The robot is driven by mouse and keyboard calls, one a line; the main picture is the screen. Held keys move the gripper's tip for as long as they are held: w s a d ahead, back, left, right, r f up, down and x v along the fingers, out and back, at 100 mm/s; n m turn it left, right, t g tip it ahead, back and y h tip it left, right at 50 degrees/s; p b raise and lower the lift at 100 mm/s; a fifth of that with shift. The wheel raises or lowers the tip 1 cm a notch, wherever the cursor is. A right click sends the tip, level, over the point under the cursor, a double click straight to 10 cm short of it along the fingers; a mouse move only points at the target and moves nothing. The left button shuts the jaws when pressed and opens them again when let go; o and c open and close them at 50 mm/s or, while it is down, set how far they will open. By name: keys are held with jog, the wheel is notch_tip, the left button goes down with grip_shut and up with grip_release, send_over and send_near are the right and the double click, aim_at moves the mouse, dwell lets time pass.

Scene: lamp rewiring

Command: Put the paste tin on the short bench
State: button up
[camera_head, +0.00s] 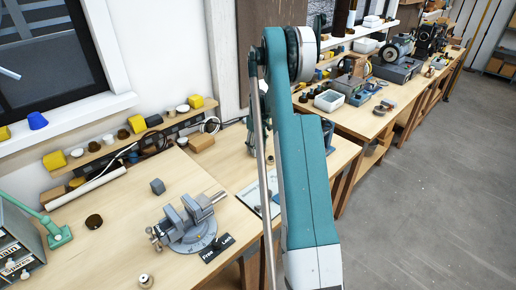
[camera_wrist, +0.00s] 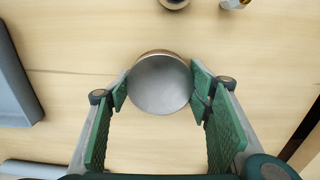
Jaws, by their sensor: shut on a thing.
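In the wrist view, the paste tin (camera_wrist: 158,88) is a round tin with a plain grey metal top and a thin brownish rim. My gripper (camera_wrist: 160,92) has its green pads against the tin's two sides. Pale wood lies beneath; the gap between tin and wood is hard to judge. In the head view, my teal arm hides most of the gripper, and I cannot make out the tin. A bench section (camera_head: 234,150) shows partly behind the arm, between the vise bench (camera_head: 115,205) and the longer bench to the right; I cannot tell for sure which is the short bench.
A shelf (camera_head: 130,142) with yellow pieces and small pots runs along the wall. The right bench (camera_head: 370,122) is crowded with trays and machines. In the wrist view, a grey object (camera_wrist: 14,85) lies left.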

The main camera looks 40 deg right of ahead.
aim_at(258, 146)
jog(key=shift+f, duration=0.2)
jog(key=o, duration=1)
jog(key=shift+r, duration=0.1)
jog(key=shift+c, duration=0.2)
jog(key=shift+r, duration=0.1)
notch_tip(258, 146, up, 12)
dwell(0.6)
jog(key=shift+r, duration=0.1)
